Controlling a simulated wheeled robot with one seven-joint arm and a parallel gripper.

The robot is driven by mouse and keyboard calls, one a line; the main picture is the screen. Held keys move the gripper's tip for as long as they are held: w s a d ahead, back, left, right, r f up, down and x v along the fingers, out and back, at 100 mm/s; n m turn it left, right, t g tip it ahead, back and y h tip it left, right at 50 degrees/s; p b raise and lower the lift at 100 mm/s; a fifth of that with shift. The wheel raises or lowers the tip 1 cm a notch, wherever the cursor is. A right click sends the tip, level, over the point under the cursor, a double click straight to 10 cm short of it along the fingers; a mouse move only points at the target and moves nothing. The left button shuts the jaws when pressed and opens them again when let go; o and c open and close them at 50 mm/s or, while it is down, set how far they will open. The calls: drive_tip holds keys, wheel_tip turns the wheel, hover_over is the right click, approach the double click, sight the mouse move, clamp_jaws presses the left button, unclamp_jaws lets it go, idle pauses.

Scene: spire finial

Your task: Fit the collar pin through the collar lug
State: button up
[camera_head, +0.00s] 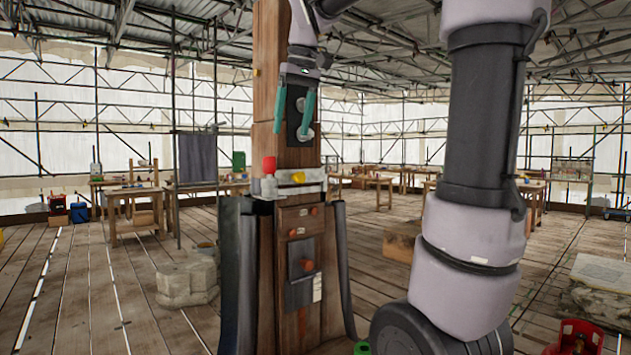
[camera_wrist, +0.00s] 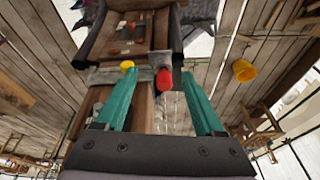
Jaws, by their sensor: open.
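My gripper (camera_head: 291,133) is open, its two teal fingers apart and pointing down in front of the wooden post (camera_head: 268,55). A grey metal collar (camera_head: 313,176) wraps the post below the fingertips. A red upright piece (camera_head: 269,165) stands at the collar's left end, and a yellow piece (camera_head: 298,178) sits on its front. In the wrist view the red piece (camera_wrist: 164,79) shows between the fingers (camera_wrist: 156,74), nearer the right one, and the yellow piece (camera_wrist: 127,65) is by the left fingertip. I cannot tell which piece is the pin; the lug's hole is not visible.
Below the collar, the post carries panels with red knobs (camera_head: 307,265), flanked by dark sheets (camera_head: 340,265). A pale stone block (camera_head: 187,283) lies on the plank floor at left. Workbenches (camera_head: 135,215) stand farther back. A red canister (camera_head: 578,338) is at lower right.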

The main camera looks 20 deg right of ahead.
drive_tip(key=s+d+f+m+t+y, duration=0.1)
drive_tip(key=s+f+m+t, duration=0.3)
drive_tip(key=s+f, duration=0.9)
wheel_tip(320, 180, down, 3)
drive_tip(key=shift+s+d+r+m, duration=0.15)
drive_tip(key=shift+s+d+m, duration=0.25)
drive_tip(key=shift+d+m, duration=0.45)
drive_tip(key=shift+a, duration=0.2)
idle(0.9)
